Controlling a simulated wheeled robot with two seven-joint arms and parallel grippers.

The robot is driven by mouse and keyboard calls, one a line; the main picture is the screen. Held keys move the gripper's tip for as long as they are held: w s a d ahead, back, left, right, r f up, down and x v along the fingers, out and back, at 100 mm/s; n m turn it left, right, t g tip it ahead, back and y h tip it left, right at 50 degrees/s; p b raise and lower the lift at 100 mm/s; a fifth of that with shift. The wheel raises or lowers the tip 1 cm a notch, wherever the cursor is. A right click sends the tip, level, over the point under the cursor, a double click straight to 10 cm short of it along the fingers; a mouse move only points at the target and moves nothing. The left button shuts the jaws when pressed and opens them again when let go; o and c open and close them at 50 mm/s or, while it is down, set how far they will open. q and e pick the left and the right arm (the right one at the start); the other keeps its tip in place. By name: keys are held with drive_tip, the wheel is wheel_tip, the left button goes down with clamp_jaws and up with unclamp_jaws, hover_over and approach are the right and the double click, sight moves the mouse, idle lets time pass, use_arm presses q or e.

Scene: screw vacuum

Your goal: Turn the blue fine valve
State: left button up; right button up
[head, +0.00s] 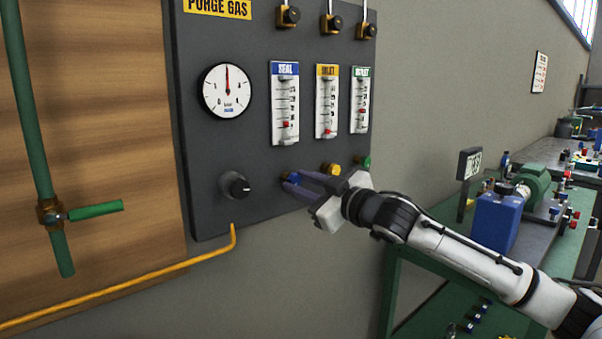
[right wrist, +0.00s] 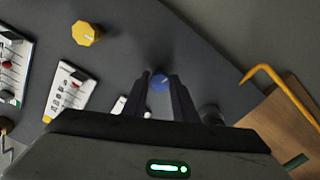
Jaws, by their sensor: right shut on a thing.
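The blue fine valve (head: 292,177) is a small blue knob on the dark purge gas panel, below the blue-labelled SEAL flow gauge (head: 285,103). My right gripper (head: 290,182) is at this knob, its fingers reaching in from the right. In the right wrist view the blue knob (right wrist: 160,83) lies between the two fingertips (right wrist: 160,78), and the gripper is shut on it. The fingers hide part of the knob. My left gripper is not in view.
Beside the blue knob are a yellow knob (head: 331,169) and a green knob (head: 364,162). A black knob (head: 235,186) sits to the left, under a round dial (head: 227,90). A yellow pipe (head: 150,277) runs below the panel. A green bench (head: 540,235) stands at the right.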

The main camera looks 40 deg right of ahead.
drive_tip(key=n+p, duration=0.2)
drive_tip(key=shift+n, duration=0.4)
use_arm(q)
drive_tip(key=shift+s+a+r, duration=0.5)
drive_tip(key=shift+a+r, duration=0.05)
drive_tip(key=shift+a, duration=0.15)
use_arm(e)
drive_tip(key=shift+n, duration=0.3)
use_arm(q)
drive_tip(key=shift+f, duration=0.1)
use_arm(e)
drive_tip(key=o, duration=1)
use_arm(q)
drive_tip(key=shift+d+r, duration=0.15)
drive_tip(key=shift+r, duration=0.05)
use_arm(e)
drive_tip(key=shift+o, duration=0.2)
